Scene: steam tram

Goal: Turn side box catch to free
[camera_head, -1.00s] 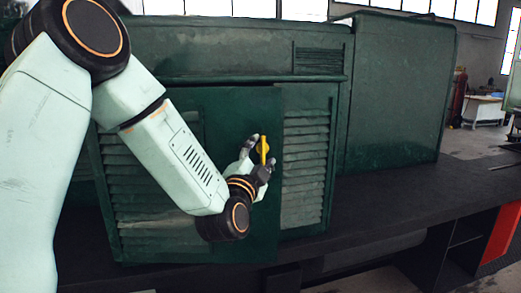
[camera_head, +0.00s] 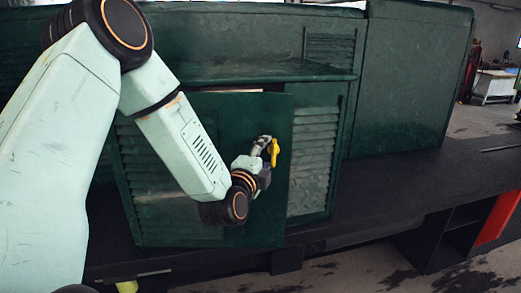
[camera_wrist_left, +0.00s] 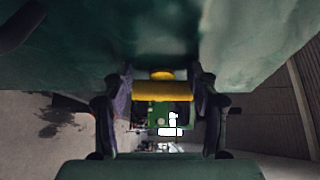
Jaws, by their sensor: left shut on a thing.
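The yellow catch (camera_head: 274,152) is on the flat dark green door (camera_head: 268,205) of the side box. It stands nearly upright with a slight tilt. My left gripper (camera_head: 265,150) is at the catch, its fingers shut on it from either side. In the left wrist view the yellow catch (camera_wrist_left: 160,91) lies crosswise between the two dark fingers. The door seems to stand slightly out from the box, with a pale strip along its top edge. My right gripper is not in view.
Louvred green panels (camera_head: 314,160) flank the door, and a ledge (camera_head: 265,72) juts out above it. A plain green tank (camera_head: 408,85) stands to the right. A dark running board (camera_head: 400,195) passes below. The floor at lower right has open room.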

